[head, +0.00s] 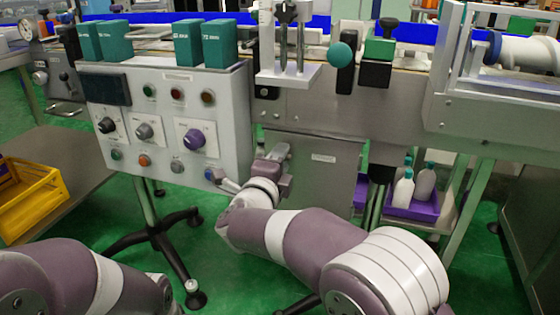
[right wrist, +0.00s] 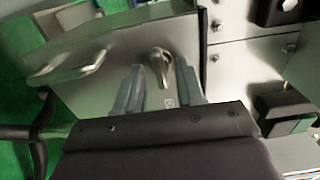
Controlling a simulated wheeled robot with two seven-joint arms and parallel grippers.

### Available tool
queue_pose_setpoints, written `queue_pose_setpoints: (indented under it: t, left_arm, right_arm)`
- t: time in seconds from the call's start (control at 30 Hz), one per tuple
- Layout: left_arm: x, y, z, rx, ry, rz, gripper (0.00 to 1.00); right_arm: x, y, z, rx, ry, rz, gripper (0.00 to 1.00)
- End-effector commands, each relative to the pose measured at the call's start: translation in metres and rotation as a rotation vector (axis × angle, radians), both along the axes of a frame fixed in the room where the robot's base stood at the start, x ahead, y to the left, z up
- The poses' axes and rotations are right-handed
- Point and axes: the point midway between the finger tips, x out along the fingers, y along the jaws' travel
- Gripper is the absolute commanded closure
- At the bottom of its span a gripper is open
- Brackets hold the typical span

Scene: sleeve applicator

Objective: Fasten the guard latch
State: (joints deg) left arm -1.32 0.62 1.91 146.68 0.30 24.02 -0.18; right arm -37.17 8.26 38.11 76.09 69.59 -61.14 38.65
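The guard is a grey metal panel (head: 325,180) with a small label, low under the conveyor in the head view. In the right wrist view the panel (right wrist: 95,85) fills the upper left. A small metal latch lever (right wrist: 160,66) with a rounded head sits near the panel's edge. My right gripper (right wrist: 160,70) is open, its two fingers on either side of the lever with visible gaps. In the head view my right gripper (head: 280,152) is at the panel's left side and hides the latch. My left arm is at the lower left; its gripper is out of view.
A control box (head: 165,120) with knobs and buttons stands left of the panel. A bar handle (right wrist: 70,62) is on the panel. White bottles (head: 403,190) stand in a purple tray (head: 420,210) at right. A yellow crate (head: 35,200) lies far left.

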Motion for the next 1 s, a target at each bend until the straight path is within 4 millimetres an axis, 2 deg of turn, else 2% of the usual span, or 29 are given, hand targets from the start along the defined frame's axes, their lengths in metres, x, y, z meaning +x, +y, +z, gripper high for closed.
queue_pose_setpoints:
  t: [0.27,0.37,0.5,0.7,0.83,1.0]
  left_arm:
    - [0.000,0.000,0.006,0.000,0.000,0.000,0.63]
    - [0.000,0.000,0.018,0.000,0.000,0.000,0.63]
    - [0.000,0.000,0.038,0.000,0.000,0.000,0.63]
    - [0.000,0.000,0.054,0.000,0.000,0.000,0.63]
    - [0.000,0.000,0.057,0.000,0.000,0.000,0.63]
    - [0.000,0.000,0.056,0.000,0.000,0.000,0.63]
  right_arm:
    - [-0.006,0.003,0.003,-0.002,0.001,0.001,0.62]
    - [-0.025,0.009,0.007,-0.003,0.001,0.005,0.62]
    - [-0.063,0.022,0.008,-0.004,0.002,0.006,0.62]
    - [-0.106,0.035,0.005,-0.001,0.000,0.004,0.62]
    - [-0.119,0.039,0.002,-0.001,0.000,0.001,0.62]
    - [-0.121,0.039,0.000,0.000,-0.001,0.000,0.62]
